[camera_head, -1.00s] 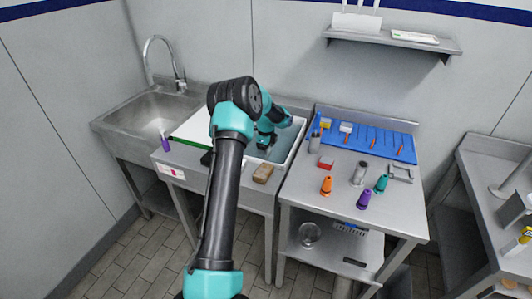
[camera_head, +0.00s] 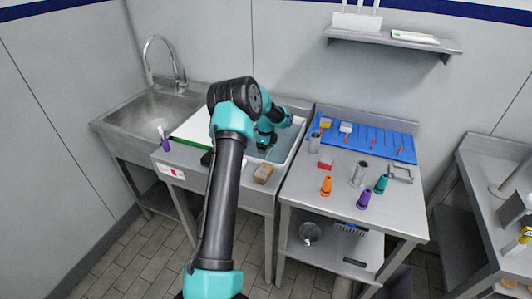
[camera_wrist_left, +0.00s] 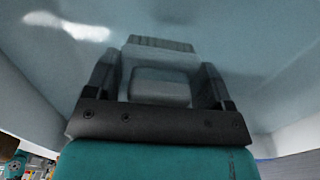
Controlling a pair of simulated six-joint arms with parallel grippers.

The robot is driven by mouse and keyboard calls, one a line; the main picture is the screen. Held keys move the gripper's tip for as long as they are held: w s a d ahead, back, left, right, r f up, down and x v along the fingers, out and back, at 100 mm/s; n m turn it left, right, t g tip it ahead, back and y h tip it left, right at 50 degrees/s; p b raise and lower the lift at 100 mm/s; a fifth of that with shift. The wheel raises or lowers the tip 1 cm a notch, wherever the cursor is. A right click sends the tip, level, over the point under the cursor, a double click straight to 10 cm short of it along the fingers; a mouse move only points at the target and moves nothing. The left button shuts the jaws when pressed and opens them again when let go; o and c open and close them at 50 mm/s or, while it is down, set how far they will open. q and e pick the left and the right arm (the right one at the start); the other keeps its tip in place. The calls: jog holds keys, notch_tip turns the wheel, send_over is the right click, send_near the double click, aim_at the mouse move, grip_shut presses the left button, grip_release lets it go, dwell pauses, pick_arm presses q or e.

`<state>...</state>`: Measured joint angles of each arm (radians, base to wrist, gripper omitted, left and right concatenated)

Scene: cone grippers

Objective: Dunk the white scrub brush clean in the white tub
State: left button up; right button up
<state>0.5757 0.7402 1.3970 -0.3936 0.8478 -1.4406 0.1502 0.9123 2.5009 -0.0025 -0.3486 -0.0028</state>
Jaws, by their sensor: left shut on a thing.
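The white tub (camera_head: 291,154) is set in the middle counter, with grey-blue water inside. My left gripper (camera_head: 264,144) reaches down into it, small and partly hidden by my own arm in the head view. In the left wrist view my left gripper (camera_wrist_left: 160,85) is shut on the white scrub brush (camera_wrist_left: 160,88), which looks grey there. The brush's pale block sits between the fingers, and a ridged end shows beyond them. The grey-blue tint surrounds both; how deep the brush is cannot be told. My right gripper is not in view.
A tan block (camera_head: 263,173) lies on the counter's front edge. A white-and-green board (camera_head: 190,131) lies left of the tub, near a purple-handled item (camera_head: 165,143). The right table (camera_head: 340,190) holds orange, purple and teal cones and a blue mat (camera_head: 360,139) with tools.

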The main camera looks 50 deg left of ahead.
pick_arm(q)
jog(key=shift+r, duration=0.1)
notch_tip(320, 180, up, 13)
dwell(1.9)
jog(key=shift+r, duration=0.15)
dwell(1.1)
jog(key=shift+r, duration=1.9)
jog(key=shift+d, duration=0.1)
